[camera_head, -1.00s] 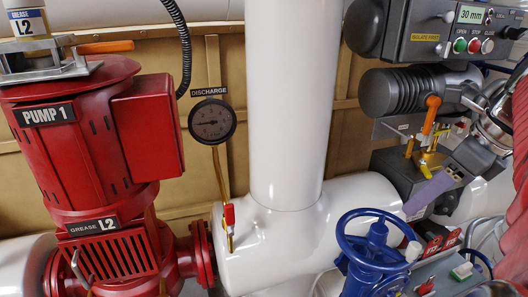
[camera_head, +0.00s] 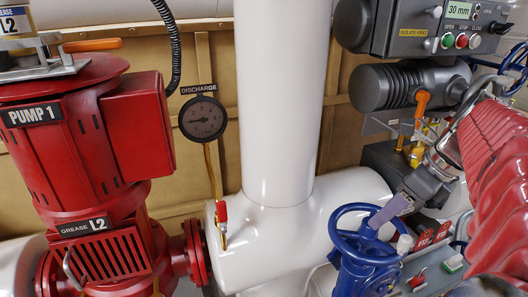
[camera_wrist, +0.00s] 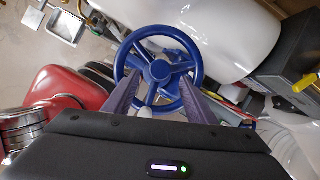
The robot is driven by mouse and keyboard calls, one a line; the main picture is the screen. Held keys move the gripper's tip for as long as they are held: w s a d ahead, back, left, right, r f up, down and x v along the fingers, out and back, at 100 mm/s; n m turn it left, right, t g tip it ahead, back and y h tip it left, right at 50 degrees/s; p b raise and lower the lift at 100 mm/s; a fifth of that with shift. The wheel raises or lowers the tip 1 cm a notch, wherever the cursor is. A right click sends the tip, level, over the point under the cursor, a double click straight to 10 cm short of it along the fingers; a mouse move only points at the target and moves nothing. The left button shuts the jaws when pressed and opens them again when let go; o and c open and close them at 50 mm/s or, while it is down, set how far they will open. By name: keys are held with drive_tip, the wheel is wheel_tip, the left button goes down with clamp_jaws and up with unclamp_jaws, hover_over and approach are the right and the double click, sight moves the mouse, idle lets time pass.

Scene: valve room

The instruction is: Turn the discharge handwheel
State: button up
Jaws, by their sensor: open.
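A blue spoked handwheel (camera_head: 345,240) sits on a blue valve at the lower right of the head view. It also shows in the wrist view (camera_wrist: 122,57), straight ahead of my gripper. No label shows on this wheel; a gauge marked DISCHARGE (camera_head: 203,118) hangs to its upper left. My gripper (camera_head: 382,219) reaches in from the right, its purple-grey fingers over the wheel's right part. In the wrist view, the fingers (camera_wrist: 158,88) are spread apart to either side of the wheel's middle. Nothing is held. Whether they touch the wheel, I cannot tell.
A red pump (camera_head: 75,140) stands at the left. A white vertical pipe (camera_head: 275,100) joins a white horizontal pipe behind the wheel. A grey control box (camera_head: 400,40) and a dark actuator (camera_head: 385,87) are at the upper right. Another blue wheel (camera_head: 516,68) shows at the right edge.

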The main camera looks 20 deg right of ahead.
sight(366, 238)
drive_tip(key=shift+x, duration=2.7)
clamp_jaws()
drive_tip(key=shift+d, duration=0.1)
drive_tip(key=shift+w, duration=0.1)
